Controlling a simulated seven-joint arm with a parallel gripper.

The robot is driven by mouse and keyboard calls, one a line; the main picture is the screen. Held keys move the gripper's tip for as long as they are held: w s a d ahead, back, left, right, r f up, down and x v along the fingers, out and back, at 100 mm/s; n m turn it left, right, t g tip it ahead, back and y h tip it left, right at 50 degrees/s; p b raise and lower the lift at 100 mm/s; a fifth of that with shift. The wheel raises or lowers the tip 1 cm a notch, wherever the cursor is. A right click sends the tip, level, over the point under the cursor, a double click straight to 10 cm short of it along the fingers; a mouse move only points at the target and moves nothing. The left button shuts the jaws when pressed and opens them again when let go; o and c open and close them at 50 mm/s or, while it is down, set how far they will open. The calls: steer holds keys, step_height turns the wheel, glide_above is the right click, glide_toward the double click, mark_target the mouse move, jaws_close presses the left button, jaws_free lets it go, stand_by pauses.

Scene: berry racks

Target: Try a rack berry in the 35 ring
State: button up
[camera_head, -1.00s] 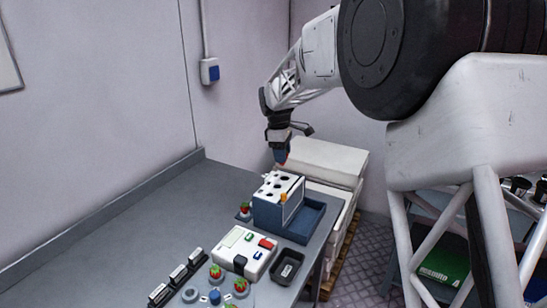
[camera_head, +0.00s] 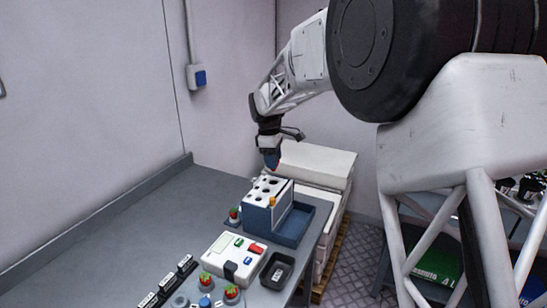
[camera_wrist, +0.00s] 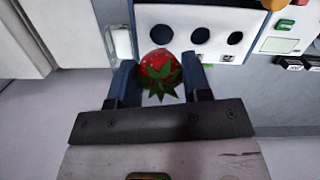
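My gripper (camera_head: 272,164) is over the far end of the white-topped blue rack (camera_head: 257,216), pointing down. In the wrist view its two blue fingers (camera_wrist: 158,78) are closed around a red strawberry (camera_wrist: 160,72) with its green leaves toward the camera. The berry appears above the rack top. Dark round holes show beside it in the white rack top (camera_wrist: 218,22). At the lower left of the head view, a grey ring (camera_head: 180,301) lies near black blocks with white labels (camera_head: 166,283). The labels are too small to read, so I cannot tell which ring is 35.
A strawberry (camera_head: 234,213) stands left of the rack; two more (camera_head: 206,279) (camera_head: 232,293) sit near the front. A white device with coloured buttons (camera_head: 221,250) and a small black tray (camera_head: 279,280) stand before the rack. The left of the table is clear.

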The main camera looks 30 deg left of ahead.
steer(key=shift+f, duration=2.7)
steer(key=o, duration=0.6)
steer(key=shift+o, duration=0.2)
steer(key=shift+r, duration=0.1)
steer(key=shift+r, duration=3.35)
